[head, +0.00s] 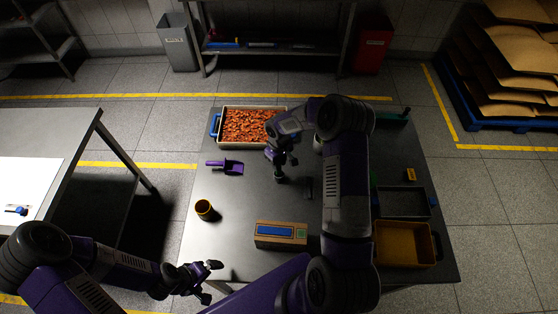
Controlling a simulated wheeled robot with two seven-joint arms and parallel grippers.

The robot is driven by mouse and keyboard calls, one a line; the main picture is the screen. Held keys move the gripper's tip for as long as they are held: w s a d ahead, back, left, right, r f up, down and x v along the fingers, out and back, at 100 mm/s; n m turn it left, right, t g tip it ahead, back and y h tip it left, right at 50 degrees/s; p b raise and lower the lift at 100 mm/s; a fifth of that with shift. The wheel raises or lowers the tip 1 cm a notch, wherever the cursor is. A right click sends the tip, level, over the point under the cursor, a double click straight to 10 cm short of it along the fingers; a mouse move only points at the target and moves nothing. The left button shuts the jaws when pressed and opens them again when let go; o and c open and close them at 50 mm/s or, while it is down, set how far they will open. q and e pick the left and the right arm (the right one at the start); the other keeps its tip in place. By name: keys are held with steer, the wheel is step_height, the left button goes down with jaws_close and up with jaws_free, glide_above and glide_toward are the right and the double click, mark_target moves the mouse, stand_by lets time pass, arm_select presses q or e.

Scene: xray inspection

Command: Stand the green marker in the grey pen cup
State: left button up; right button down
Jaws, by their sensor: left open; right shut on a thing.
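My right gripper (281,160) is over the middle of the dark table, its arm reaching in from the right side. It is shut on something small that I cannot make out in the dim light. A small dark grey upright shape (279,177) shows directly below its fingers; I cannot tell whether this is the grey pen cup or part of what is held. The green marker cannot be clearly made out. My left gripper (207,279) is open and empty near the table's front left corner.
A tray of orange pieces (222,140), a purple scoop (232,168), a yellow cup (204,210) and a boxy device with a blue panel (281,233) stand on the table. A grey tray (402,214) and yellow tray (403,244) are right.

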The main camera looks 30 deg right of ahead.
arm_select(q)
steer(key=shift+f+b, duration=0.35)
steer(key=shift+f, duration=0.25)
arm_select(e)
steer(key=shift+f, duration=1)
arm_select(q)
steer(key=shift+f, duration=0.1)
steer(key=shift+f, duration=0.15)
arm_select(e)
steer(key=shift+f, duration=0.2)
steer(key=c, duration=0.9)
jaws_free()
arm_select(q)
steer(key=shift+r, duration=0.4)
arm_select(e)
steer(key=shift+r, duration=0.1)
arm_select(q)
step_height(320, 180, up, 4)
steer(key=p, duration=0.4)
steer(key=shift+f, duration=0.15)
arm_select(e)
steer(key=r, duration=0.7)
steer(key=shift+s+d+r, duration=0.15)
steer(key=shift+d+r, duration=0.05)
steer(key=shift+r, duration=0.05)
